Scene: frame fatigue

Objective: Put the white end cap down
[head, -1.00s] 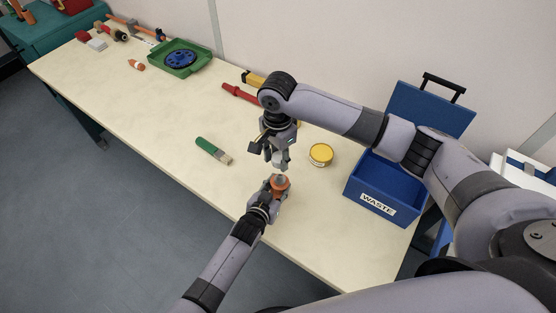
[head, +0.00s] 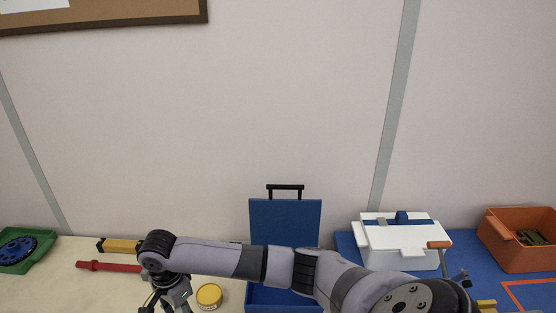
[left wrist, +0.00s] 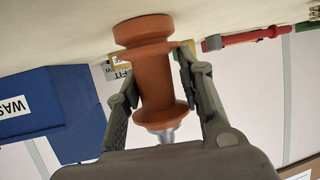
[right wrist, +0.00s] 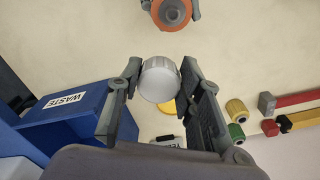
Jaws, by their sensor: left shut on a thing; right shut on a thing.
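The white end cap (right wrist: 159,79) is round and pale, held between the fingertips of my right gripper (right wrist: 160,72) in the right wrist view, above the table. In the head view my right gripper (head: 172,298) shows only partly at the bottom edge, and the cap is out of sight there. My left gripper (left wrist: 155,78) is shut on an orange spool-shaped part (left wrist: 153,75) with flanges and a metal tip. That orange part (right wrist: 171,11) also shows at the top of the right wrist view, apart from the cap. My left gripper is outside the head view.
The blue waste bin (right wrist: 65,120) stands beside my right gripper, its lid (head: 284,222) upright. A yellow tin (head: 209,296), red bar (head: 108,267) and green tray (head: 40,258) are on the table (head: 62,285). A white box (head: 400,245) and orange bin (head: 515,250) stand at right.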

